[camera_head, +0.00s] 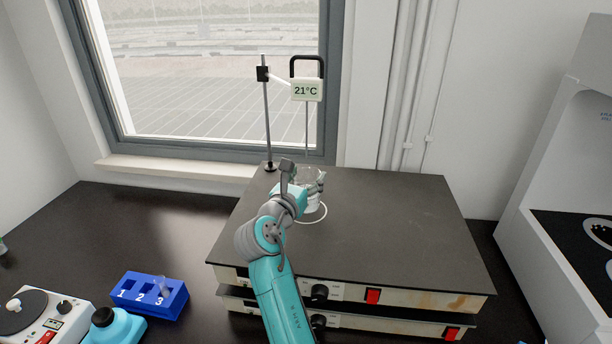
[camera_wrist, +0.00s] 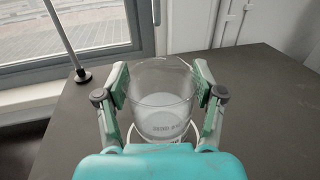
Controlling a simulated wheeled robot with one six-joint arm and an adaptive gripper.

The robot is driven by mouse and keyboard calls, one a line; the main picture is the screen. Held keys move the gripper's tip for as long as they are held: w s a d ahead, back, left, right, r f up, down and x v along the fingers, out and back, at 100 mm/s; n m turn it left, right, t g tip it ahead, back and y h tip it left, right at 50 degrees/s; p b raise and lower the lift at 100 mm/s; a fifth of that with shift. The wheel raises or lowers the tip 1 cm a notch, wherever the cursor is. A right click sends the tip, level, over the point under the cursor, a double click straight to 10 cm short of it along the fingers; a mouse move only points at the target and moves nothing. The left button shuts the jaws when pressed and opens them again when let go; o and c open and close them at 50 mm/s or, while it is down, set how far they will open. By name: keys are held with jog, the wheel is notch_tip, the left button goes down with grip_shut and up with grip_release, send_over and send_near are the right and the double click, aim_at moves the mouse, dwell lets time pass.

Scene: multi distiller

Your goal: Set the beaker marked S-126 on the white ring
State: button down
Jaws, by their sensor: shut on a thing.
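A clear glass beaker (camera_wrist: 162,101) with white contents stands between the fingers of my gripper (camera_wrist: 160,86). In the wrist view the fingers close on it from both sides. The marking on its glass is too small to read. In the head view the beaker (camera_head: 309,190) is partly hidden behind my gripper (camera_head: 305,184). The white ring (camera_head: 322,215) lies on the dark hotplate top, and part of it shows at the beaker's base. Whether the beaker touches the plate or is just above it I cannot tell.
The wide hotplate (camera_head: 400,225) is bare to the right. A stand (camera_head: 266,115) carries a 21°C thermometer (camera_head: 306,91), its probe hanging by the beaker. A blue numbered rack (camera_head: 150,296) and a small white device (camera_head: 42,315) are at lower left.

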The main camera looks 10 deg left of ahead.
jog(key=shift+f, duration=0.65)
jog(key=shift+c, duration=0.3)
grip_release()
jog(key=shift+f, duration=0.1)
